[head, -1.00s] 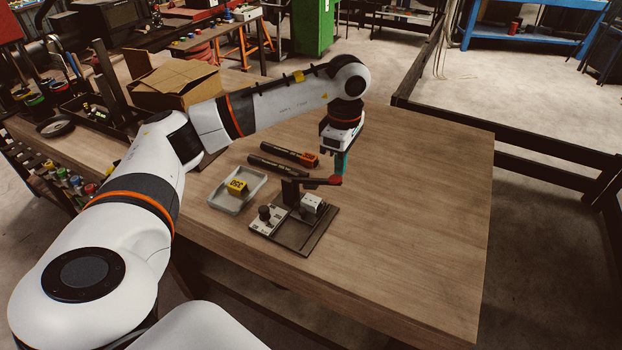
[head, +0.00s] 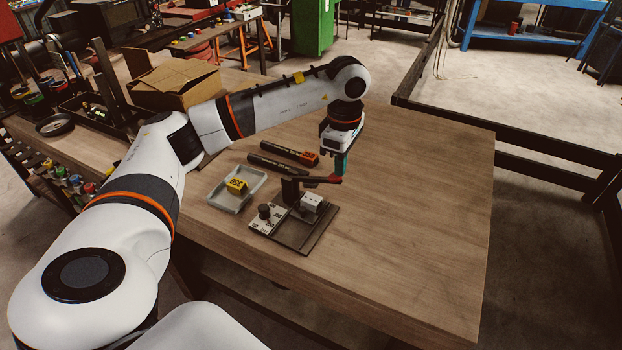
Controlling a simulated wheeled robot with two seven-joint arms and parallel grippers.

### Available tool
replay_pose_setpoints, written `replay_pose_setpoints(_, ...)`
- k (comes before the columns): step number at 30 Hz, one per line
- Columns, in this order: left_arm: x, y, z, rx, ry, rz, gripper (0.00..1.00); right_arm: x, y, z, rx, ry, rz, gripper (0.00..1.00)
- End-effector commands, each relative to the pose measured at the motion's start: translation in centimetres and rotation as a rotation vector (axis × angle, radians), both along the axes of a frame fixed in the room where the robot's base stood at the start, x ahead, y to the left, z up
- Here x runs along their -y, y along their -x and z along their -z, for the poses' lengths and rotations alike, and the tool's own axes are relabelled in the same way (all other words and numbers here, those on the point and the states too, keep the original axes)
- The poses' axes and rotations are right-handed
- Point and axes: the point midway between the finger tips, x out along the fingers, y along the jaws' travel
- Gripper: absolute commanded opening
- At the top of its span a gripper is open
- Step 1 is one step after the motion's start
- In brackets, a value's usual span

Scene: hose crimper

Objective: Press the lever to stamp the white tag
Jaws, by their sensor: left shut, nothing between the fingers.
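A small press (head: 318,232) with a dark base stands on the wooden table. I cannot tell which white part is the tag. My right gripper is out of view.
A grey tray (head: 226,203) with a yellow block (head: 237,186) stands left of the press. Two dark tools (head: 289,153) lie behind it. An open cardboard box (head: 173,82) is at the back left. The table's right side is clear.

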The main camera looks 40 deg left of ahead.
Motion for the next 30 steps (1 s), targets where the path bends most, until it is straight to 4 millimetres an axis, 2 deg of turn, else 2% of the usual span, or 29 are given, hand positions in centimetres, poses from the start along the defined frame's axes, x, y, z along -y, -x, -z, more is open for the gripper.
replay_pose_setpoints(30,-0.1,0.0,3.8,-0.002,-0.001,-0.001,0.00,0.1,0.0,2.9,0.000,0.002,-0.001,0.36)
